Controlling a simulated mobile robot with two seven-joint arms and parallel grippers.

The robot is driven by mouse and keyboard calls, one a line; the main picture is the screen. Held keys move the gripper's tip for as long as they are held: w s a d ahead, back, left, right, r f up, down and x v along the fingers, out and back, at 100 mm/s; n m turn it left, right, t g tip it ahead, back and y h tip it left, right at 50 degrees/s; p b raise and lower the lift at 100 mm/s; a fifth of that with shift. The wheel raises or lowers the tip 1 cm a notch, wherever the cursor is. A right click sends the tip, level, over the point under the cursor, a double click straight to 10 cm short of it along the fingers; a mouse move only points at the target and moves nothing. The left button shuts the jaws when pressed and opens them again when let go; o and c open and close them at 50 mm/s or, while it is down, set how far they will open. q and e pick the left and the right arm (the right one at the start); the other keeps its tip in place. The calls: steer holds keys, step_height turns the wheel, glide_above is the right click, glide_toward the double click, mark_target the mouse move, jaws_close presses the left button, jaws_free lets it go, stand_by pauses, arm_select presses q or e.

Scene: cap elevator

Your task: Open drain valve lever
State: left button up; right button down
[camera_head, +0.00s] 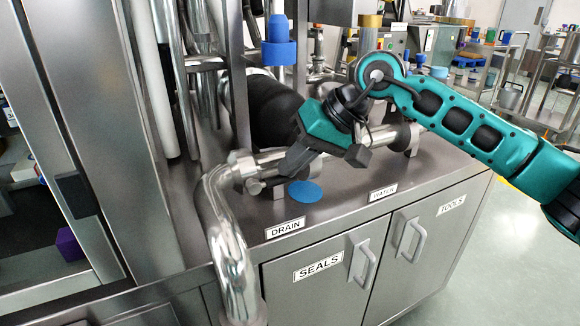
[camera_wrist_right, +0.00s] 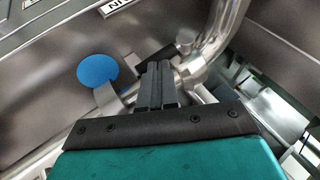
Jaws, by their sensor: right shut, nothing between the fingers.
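My right gripper (camera_head: 289,166) comes in from the right in the head view, its fingers pointing down and left at the drain valve (camera_head: 246,170) on the steel pipe. Its fingers are together with nothing between them; they also show in the right wrist view (camera_wrist_right: 157,67). A "DRAIN" label (camera_head: 285,229) lies on the counter in front. My left gripper is out of view.
A blue disc (camera_head: 305,191) lies on the counter just below the fingers. A bent steel pipe (camera_head: 228,235) drops over the counter's front edge at left. A blue cap (camera_head: 279,42) hangs above.

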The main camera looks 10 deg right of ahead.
steer(key=shift+d+f, duration=0.15)
steer(key=shift+f, duration=0.1)
stand_by(0.4)
